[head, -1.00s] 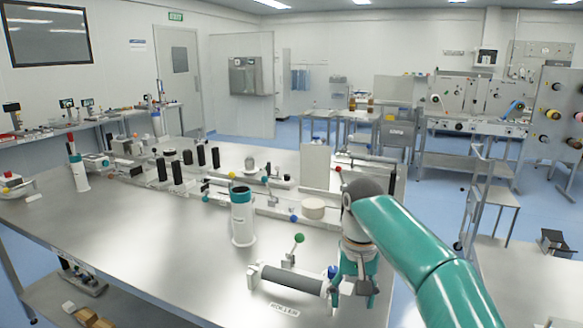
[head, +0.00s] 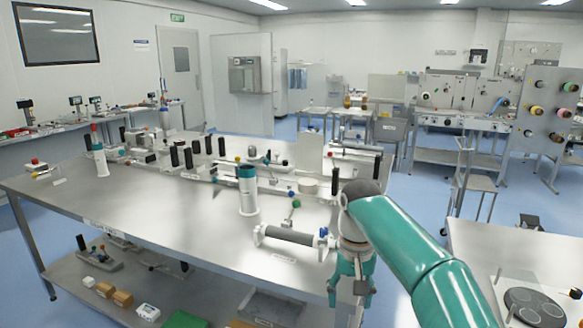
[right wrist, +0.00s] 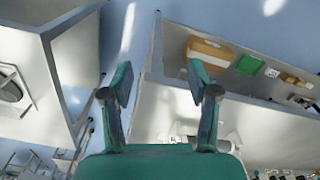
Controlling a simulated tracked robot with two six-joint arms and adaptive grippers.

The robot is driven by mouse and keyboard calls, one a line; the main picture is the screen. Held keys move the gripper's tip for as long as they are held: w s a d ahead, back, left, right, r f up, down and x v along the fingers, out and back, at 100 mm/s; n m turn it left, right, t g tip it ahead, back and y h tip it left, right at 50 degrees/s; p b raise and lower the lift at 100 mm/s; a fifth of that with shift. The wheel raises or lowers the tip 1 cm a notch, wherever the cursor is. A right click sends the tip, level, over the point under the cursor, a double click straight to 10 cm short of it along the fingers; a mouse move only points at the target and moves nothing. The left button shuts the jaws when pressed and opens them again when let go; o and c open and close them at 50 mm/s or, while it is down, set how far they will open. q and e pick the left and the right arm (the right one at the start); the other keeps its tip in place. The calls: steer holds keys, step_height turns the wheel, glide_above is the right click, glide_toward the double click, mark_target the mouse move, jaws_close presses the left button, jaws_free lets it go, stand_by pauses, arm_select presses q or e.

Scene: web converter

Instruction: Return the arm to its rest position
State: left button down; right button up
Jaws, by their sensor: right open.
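My right arm comes in from the lower right of the head view. Its teal gripper (head: 350,288) hangs in front of the table's right front corner, with the fingers pointing down. In the right wrist view the gripper (right wrist: 160,95) has its two fingers wide apart, with nothing between them but floor and the table's edge beyond. The roller (head: 288,236) lies in its holder on the steel table (head: 150,225), left of the gripper and apart from it. My left gripper is not in view.
A white and teal canister (head: 248,190) stands on the table behind the roller. A lower shelf (head: 205,295) holds boxes and a green item (right wrist: 248,64). Another bench (head: 480,250) with a dark round plate stands at right. Blue floor is free between them.

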steer(key=s+a+f+n+y, duration=0.1)
steer(key=s+f, duration=0.2)
steer(key=f, duration=1.1)
steer(key=s+f+y, duration=0.2)
steer(key=f, duration=1.1)
steer(key=s+f, duration=0.4)
steer(key=s, duration=0.3)
steer(key=s+f+m, duration=0.1)
steer(key=s+f, duration=0.2)
steer(key=s, duration=0.5)
steer(key=s+d+f+m+y, duration=0.1)
steer(key=s+f, duration=0.3)
steer(key=s, duration=0.4)
steer(key=shift+s+f+t, duration=0.2)
steer(key=shift+f+t, duration=0.1)
